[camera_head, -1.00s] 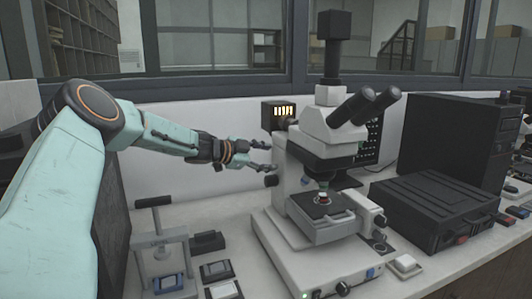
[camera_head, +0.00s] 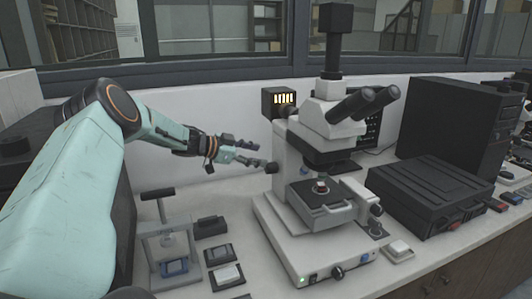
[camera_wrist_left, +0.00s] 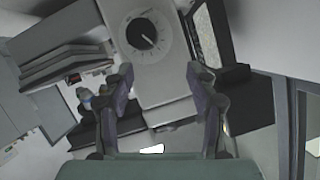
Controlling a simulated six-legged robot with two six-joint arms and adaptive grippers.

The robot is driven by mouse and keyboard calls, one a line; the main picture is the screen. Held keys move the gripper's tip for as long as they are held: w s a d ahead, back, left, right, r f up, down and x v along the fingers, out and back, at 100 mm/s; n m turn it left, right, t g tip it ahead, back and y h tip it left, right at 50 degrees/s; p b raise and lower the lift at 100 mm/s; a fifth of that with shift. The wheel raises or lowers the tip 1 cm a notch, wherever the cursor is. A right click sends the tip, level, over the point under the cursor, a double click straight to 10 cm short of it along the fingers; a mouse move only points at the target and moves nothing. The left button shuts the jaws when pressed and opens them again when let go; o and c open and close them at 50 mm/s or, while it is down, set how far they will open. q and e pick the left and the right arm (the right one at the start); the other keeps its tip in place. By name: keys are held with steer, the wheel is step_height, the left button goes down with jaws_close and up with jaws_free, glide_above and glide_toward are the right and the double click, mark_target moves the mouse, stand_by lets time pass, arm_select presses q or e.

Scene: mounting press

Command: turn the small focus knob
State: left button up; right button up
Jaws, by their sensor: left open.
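The microscope (camera_head: 318,235) stands on the bench, upright. A small black knob (camera_head: 272,168) sticks out of its left side. My left gripper (camera_head: 260,154) is just left of and slightly above this knob, fingers pointing at the microscope, open and empty. In the left wrist view the open fingers (camera_wrist_left: 158,78) flank empty space. Ahead of them, slightly left of centre, a dark knob (camera_wrist_left: 140,33) sits on a round white graduated dial on a grey face. I cannot tell whether this is the same knob. No contact shows. My right gripper is out of view.
A small hand press (camera_head: 170,240) stands at the front left, with several small blocks beside it. A black case (camera_head: 432,195) and a black tower (camera_head: 455,120) are right of the microscope. A lamp box (camera_head: 281,101) is above my gripper.

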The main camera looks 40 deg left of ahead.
mark_target(266, 167)
arm_select(q)
steer(key=s+a+f+n+h+p, duration=0.1)
steer(key=s+f+n+p, duration=0.1)
steer(key=s+p, duration=0.15)
steer(key=shift+g, duration=0.4)
steer(key=b+x, duration=0.3)
steer(key=x, duration=0.3)
steer(key=shift+w+a+f, duration=0.1)
steer(key=shift+f, duration=0.2)
steer(key=shift+w+d+b, duration=0.3)
steer(key=shift+w+d, duration=0.05)
steer(key=shift+w, duration=0.15)
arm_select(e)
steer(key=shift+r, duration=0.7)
arm_select(q)
steer(key=shift+c, duration=0.2)
steer(key=c, duration=1.1)
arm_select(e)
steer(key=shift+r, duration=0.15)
